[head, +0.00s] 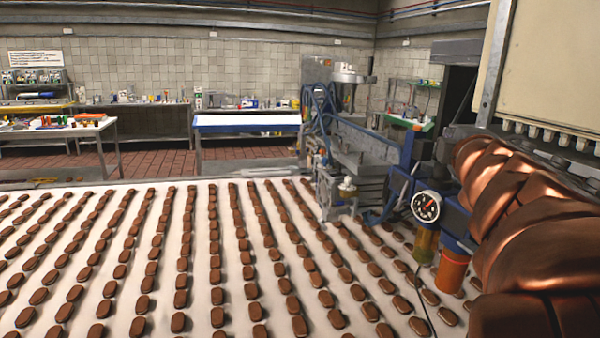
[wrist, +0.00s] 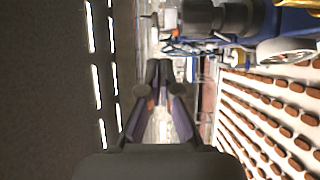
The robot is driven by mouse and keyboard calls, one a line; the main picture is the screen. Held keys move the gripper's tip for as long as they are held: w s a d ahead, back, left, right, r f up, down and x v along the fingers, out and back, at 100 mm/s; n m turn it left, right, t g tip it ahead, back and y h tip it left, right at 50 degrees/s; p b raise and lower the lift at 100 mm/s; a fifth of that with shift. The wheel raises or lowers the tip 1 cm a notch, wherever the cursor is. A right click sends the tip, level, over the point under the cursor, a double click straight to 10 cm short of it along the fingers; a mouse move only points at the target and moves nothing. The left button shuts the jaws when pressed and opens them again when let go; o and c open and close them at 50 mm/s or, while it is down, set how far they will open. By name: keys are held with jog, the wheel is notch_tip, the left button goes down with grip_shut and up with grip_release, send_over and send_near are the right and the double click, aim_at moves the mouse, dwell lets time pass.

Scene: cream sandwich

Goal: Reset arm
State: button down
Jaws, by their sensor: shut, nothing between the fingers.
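My gripper (wrist: 159,72) shows in the wrist view with its two dark fingers together at the tips and nothing between them. It points out into the room, above and beside the conveyor, and the wrist picture is turned sideways. In the head view no gripper shows. The white conveyor belt (head: 115,333) carries long rows of brown oval sandwiches (head: 180,322). The belt (wrist: 232,100) and its sandwiches (wrist: 286,131) also show at the right of the wrist view, apart from the fingers.
A grey and blue machine (head: 360,150) with a round gauge (head: 426,206) and an orange container (head: 452,270) stands at the belt's right. Large copper-coloured shapes (head: 520,215) fill the right edge. A blue-edged table (head: 246,121) and a cluttered table (head: 60,130) stand beyond the belt.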

jog(key=w+d+h, duration=0.1)
jog(key=w+d, duration=0.5)
jog(key=w, duration=0.1)
jog(key=shift+w+d+f+m+g, duration=0.25)
jog(key=shift+f+m+g, duration=0.15)
jog(key=shift+f, duration=0.05)
jog(key=shift+a, duration=0.1)
